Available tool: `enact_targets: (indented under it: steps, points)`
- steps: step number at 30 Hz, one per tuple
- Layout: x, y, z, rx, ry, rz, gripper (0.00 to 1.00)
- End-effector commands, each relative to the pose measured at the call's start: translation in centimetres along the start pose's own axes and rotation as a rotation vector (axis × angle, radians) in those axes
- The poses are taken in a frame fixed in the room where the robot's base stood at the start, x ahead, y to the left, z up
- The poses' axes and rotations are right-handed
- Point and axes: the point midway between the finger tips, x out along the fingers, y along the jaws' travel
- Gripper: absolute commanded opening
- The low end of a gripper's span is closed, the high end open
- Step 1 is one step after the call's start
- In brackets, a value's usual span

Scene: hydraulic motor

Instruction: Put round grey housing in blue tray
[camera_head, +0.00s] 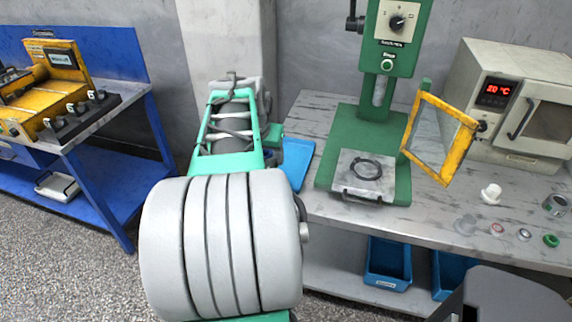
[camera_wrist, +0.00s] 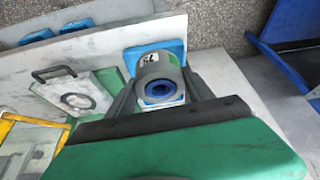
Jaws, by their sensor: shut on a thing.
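The round grey housing (camera_wrist: 158,72) shows in the wrist view as a short thick ring, with blue visible in its central hole. My gripper (camera_wrist: 160,84) is shut on it, one dark finger on each side. The blue tray (camera_wrist: 178,46) shows behind and around the housing, partly covered by it, so the housing is over the tray in that view. I cannot tell whether they touch. In the head view the blue tray (camera_head: 300,160) lies at the left end of the grey table, partly hidden by my arm, and the housing and fingers are hidden.
A green press (camera_head: 372,130) with a yellow-framed guard (camera_head: 437,135) stands right of the tray. A white oven (camera_head: 510,105) and several small parts are farther right. Blue bins (camera_head: 388,264) sit on the lower shelf. A blue workbench (camera_head: 120,190) is at left.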

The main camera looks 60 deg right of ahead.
Motion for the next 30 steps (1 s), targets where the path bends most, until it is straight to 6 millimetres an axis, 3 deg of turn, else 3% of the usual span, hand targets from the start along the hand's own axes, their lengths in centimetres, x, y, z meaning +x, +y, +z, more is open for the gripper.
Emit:
enact_targets:
  steps: [1, 6, 12, 20, 26, 30]
  points:
    - [0.1, 1.9, -0.7, 0.049, 0.002, 0.021, 0.00]
    - [0.5, 6.8, -1.8, 0.172, 0.003, 0.075, 0.00]
    - [0.6, 9.5, -2.2, 0.240, 0.004, 0.106, 0.00]
    - [3.4, 7.6, -4.4, 0.241, 0.001, 0.108, 0.00]
    - [7.0, 4.8, -7.3, 0.240, 0.001, 0.108, 0.00]
    - [10.7, 3.4, -8.0, 0.241, -0.001, 0.109, 0.00]
